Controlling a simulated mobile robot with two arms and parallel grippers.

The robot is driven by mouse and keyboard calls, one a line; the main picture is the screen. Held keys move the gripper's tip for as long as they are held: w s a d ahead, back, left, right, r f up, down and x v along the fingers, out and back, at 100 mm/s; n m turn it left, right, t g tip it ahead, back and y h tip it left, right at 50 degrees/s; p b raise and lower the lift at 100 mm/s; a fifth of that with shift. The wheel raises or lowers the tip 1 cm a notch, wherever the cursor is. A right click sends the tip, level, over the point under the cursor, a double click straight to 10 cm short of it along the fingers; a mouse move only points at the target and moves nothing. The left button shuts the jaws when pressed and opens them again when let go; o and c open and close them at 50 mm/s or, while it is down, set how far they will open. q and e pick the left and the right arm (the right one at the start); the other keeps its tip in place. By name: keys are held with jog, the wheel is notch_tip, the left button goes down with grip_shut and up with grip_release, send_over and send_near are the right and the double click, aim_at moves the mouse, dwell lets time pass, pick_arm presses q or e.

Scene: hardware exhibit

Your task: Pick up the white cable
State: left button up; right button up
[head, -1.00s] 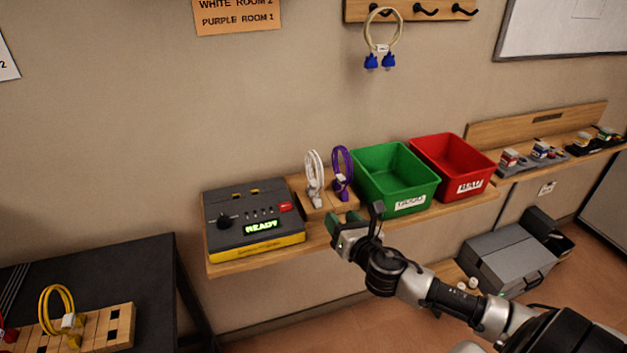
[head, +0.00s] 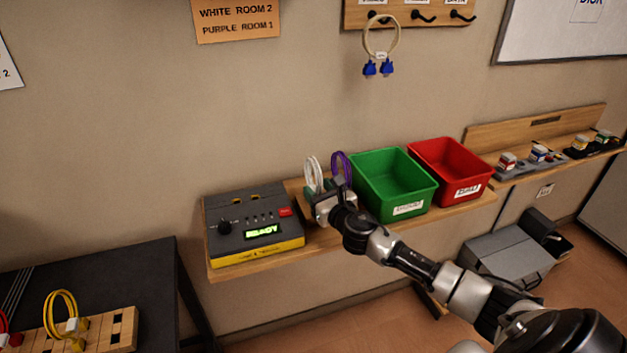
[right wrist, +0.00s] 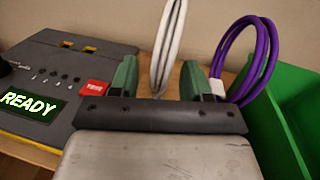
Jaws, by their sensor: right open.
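The white cable (head: 313,174) is a coiled loop standing on the wooden shelf, between the tester box and the purple cable. My right gripper (head: 322,192) is in front of it and hides its lower part in the head view. In the right wrist view the white cable (right wrist: 168,50) rises between the two green fingers of my right gripper (right wrist: 157,78), which are apart. I cannot tell whether either finger touches it. The purple cable (right wrist: 262,62) stands just right of the right finger. My left gripper is not in view.
The grey and yellow tester box (head: 254,222) showing READY is left of the gripper. A green bin (head: 393,184) and a red bin (head: 450,171) stand to the right on the shelf (head: 340,238). A beige cable with blue plugs (head: 381,45) hangs on the wall above.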

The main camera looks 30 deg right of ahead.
jog(key=shift+w+f, duration=0.1)
jog(key=shift+w, duration=0.9)
jog(key=shift+s, duration=0.1)
grip_shut()
